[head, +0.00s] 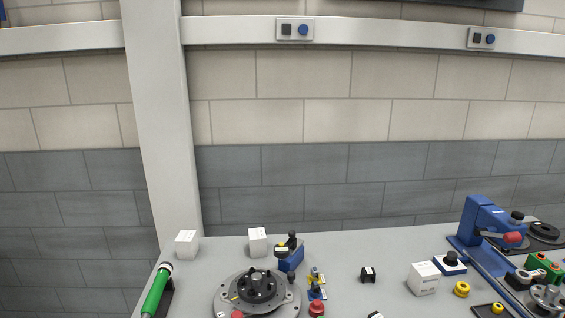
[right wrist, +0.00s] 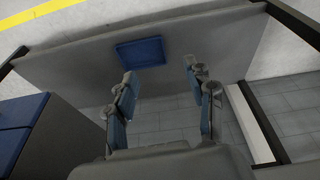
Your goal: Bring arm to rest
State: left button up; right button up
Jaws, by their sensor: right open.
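In the right wrist view my right gripper (right wrist: 160,82) is open, with nothing between its two blue-padded fingers. It hangs clear of any object, above a grey surface and a tiled floor. Neither gripper and neither arm shows in the head view. The head view shows the workbench (head: 345,262) with a round metal chassis fixture (head: 257,290) at its front, cut off by the lower picture edge.
White boxes (head: 424,278) stand on the bench, along with a green cylinder (head: 156,291) at its left edge and a blue press-like device (head: 485,222) at right. A blue cabinet (right wrist: 20,130) is at left in the right wrist view.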

jog(key=s+f+g+b, duration=0.1)
jog(key=s+f+b, duration=0.15)
jog(key=f, duration=0.95)
jog(key=s+f+b, duration=0.1)
jog(key=s+f, duration=0.3)
jog(key=f, duration=0.8)
jog(key=s+d+f+g+b, duration=0.1)
jog(key=s+d+f+b, duration=0.2)
jog(key=s+f, duration=0.9)
jog(key=shift+s+d+f, duration=0.15)
jog(key=shift+s+f, duration=0.25)
jog(key=shift+s, duration=0.3)
